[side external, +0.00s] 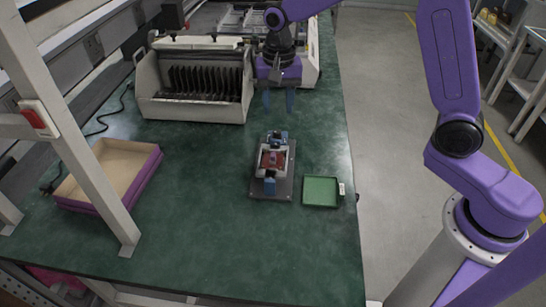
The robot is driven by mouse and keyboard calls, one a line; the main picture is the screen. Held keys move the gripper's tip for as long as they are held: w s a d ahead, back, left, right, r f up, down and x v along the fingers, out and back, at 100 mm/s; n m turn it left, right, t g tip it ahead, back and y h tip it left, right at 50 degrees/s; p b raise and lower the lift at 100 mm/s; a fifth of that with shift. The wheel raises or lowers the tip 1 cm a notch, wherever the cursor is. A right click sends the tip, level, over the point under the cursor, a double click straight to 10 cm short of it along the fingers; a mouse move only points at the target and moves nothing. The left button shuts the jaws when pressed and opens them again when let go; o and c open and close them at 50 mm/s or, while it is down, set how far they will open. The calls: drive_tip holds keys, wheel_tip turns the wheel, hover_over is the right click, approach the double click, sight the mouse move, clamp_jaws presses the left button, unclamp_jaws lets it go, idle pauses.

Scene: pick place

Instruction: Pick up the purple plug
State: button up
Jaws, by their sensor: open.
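A small purplish piece (273,157), which looks like the purple plug, sits on a reddish part in the middle of a small fixture (284,187). The fixture has a grey plate, white sides and blue blocks at both ends. The piece is too small to make out its exact shape or how it is seated. My gripper (278,102) points down with two blue fingers apart and nothing between them. It is above and beyond the fixture in the picture, near the grey rack, and not touching the piece.
A green tray (320,192) lies right of the fixture by the table edge. A purple-sided shallow box (150,172) is at the left, behind a white frame post (88,175). A grey slotted rack (190,110) stands at the back. The green table (220,240) is clear in front.

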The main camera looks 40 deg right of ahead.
drive_tip(key=w+d+f+m, duration=0.1)
drive_tip(key=w+m, duration=0.1)
drive_tip(key=w, duration=0.1)
hover_over(273, 156)
drive_tip(key=f, duration=1.1)
drive_tip(key=shift+d+f, duration=0.2)
drive_tip(key=shift+f, duration=0.1)
drive_tip(key=shift+a+f, duration=0.15)
drive_tip(key=shift+f, duration=2.75)
clamp_jaws()
